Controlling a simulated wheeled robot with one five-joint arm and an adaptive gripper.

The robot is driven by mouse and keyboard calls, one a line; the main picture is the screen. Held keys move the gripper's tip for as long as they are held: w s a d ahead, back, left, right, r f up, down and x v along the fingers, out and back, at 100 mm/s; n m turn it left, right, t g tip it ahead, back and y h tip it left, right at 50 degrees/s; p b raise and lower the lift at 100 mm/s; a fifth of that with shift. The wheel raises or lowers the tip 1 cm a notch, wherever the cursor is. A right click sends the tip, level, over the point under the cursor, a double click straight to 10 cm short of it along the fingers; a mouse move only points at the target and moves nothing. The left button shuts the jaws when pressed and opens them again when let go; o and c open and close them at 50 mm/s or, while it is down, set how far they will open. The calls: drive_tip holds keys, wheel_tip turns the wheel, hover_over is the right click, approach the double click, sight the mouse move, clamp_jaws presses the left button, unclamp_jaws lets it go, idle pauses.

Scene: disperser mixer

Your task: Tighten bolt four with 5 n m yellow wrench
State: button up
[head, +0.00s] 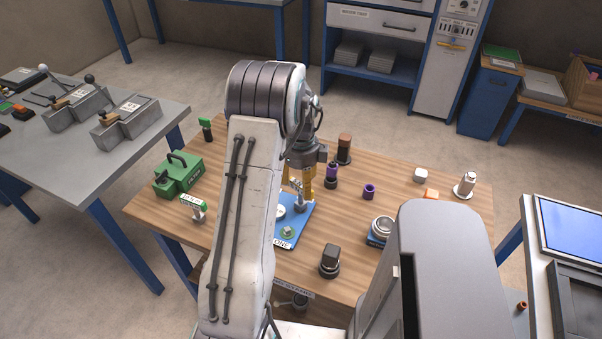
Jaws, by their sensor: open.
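My gripper (307,188) points down over the wooden table, its yellow fingers apart. It is above the rear part of a blue plate (284,238) that carries a round white part, a green part and small grey upright parts. The fingertips are close to the grey parts; I cannot tell whether they touch. My arm covers the left part of the plate. I cannot make out bolt four. I cannot identify a yellow wrench on the table. A small yellow bar (450,44) shows on the grey cabinet at the back, too small to name.
A green box (178,173) and a labelled stand (194,206) are on the table's left. Dark and purple cylinders (369,191) stand right of my gripper. A black-topped part (330,260) and a round silver device (383,229) are nearer.

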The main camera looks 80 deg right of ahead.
sight(301, 196)
drive_tip(key=shift+f, duration=1.55)
clamp_jaws()
drive_tip(key=m, duration=0.5)
drive_tip(key=shift+a+m+b, duration=0.15)
drive_tip(key=shift+m+b, duration=0.15)
drive_tip(key=shift+b, duration=0.05)
